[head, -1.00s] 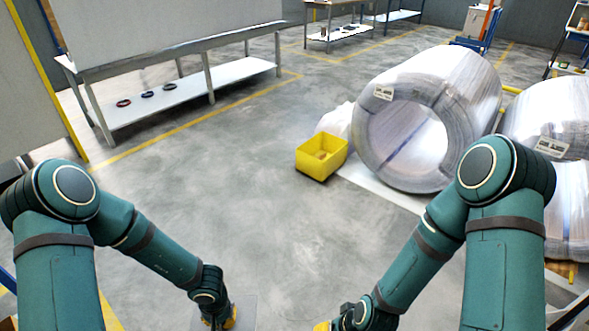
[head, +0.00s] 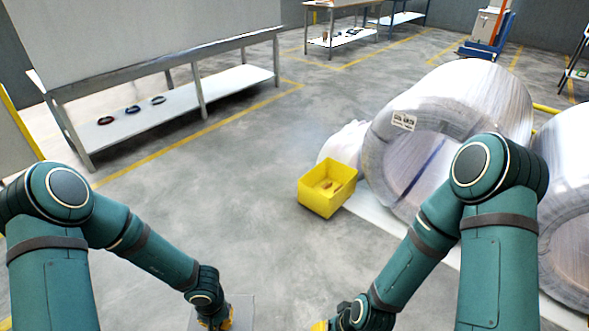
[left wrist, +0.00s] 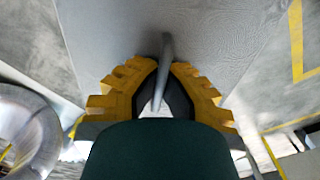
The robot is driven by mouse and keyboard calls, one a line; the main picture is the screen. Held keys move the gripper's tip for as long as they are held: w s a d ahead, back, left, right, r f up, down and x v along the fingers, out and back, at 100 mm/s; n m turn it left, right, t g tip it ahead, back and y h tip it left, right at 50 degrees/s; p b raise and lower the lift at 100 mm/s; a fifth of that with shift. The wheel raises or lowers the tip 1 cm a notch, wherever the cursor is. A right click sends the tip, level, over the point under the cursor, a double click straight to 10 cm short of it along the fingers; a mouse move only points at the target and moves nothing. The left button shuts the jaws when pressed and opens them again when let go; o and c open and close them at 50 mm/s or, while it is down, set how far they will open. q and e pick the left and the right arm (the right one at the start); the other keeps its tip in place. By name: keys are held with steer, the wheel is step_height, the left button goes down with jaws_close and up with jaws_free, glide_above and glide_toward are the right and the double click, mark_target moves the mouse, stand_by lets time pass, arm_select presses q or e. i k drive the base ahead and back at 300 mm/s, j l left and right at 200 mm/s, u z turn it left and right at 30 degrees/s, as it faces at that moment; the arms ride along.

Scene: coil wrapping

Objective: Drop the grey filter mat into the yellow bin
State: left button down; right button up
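The grey filter mat (head: 240,312) hangs at my left gripper (head: 222,322), at the bottom of the head view. In the left wrist view the mat (left wrist: 225,50) spreads beyond the yellow fingers, and my left gripper (left wrist: 165,88) is shut on a pinched fold of it. The yellow bin (head: 323,201) stands on the floor ahead, right of centre, apart from the mat. A small brownish item lies inside it. My right gripper (head: 325,326) is mostly cut off at the bottom edge; its fingers cannot be judged.
A large wrapped coil (head: 395,165) stands right behind the bin, with a second coil (head: 565,190) farther right. White crumpled wrap (head: 343,144) lies behind the bin. A workbench (head: 160,62) with a lower shelf stands at the left. The floor before the bin is clear.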

mark_target(323, 193)
steer(key=i+z, duration=0.1)
steer(key=i, duration=0.55)
steer(key=i+j, duration=0.15)
steer(key=i, duration=0.45)
steer(key=i+j+z, duration=0.15)
steer(key=i+z, duration=0.3)
steer(key=i+j+z, duration=0.4)
steer(key=i, duration=0.25)
steer(key=i+j+z, duration=0.6)
steer(key=i+j, duration=0.2)
steer(key=i, duration=0.4)
